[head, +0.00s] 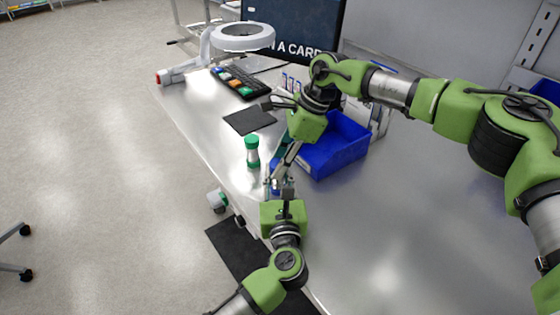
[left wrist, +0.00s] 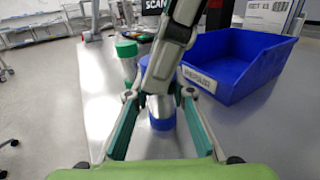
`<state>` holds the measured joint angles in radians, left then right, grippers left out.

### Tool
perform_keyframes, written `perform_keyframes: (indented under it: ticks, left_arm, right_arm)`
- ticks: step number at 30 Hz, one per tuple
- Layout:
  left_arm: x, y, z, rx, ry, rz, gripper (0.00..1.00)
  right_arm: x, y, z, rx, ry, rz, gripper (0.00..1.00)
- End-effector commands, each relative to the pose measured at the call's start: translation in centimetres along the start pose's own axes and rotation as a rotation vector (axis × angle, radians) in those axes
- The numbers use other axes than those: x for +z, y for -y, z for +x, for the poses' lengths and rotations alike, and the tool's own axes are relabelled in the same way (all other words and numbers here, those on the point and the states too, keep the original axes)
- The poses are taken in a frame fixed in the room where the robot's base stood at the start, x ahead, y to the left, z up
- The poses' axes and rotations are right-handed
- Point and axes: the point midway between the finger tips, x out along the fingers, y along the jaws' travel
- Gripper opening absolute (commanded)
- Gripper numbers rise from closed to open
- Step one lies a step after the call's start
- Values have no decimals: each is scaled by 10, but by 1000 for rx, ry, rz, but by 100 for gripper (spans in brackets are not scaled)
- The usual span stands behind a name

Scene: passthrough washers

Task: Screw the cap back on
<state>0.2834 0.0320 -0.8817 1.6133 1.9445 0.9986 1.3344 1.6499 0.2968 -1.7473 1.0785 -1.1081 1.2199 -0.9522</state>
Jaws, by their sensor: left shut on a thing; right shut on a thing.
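A jar with a blue base (left wrist: 161,121) is between the fingers of my left gripper (left wrist: 160,94), low in the left wrist view. My left gripper is shut on this jar. In the head view, the jar is mostly hidden by the grippers. My right gripper (head: 280,166) comes down from above and is shut at the top of the jar, on what seems to be its blue cap. Its fingers cover the cap, so I cannot tell how it sits on the jar.
A jar with a green cap and base (head: 252,153) stands upright on the metal table (head: 400,240), left of the grippers. A blue bin (head: 338,150) is close on the right.

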Motion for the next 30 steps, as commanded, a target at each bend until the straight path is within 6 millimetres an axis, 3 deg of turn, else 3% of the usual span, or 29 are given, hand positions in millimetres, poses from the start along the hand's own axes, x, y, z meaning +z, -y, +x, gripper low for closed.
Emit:
perform_keyframes:
  ticks: [21, 22, 30]
  left_arm:
    - [4, 4, -2, -8, 10, -2, 0]
    - [4, 4, -2, -8, 10, -2, 0]
    - [5, 4, -2, -9, 12, -3, 0]
  right_arm:
    - [-8, -2, 12, 6, -12, 1, 12]
    - [-8, -2, 12, 6, -12, 1, 34]
    - [-8, -2, 12, 6, -13, 1, 34]
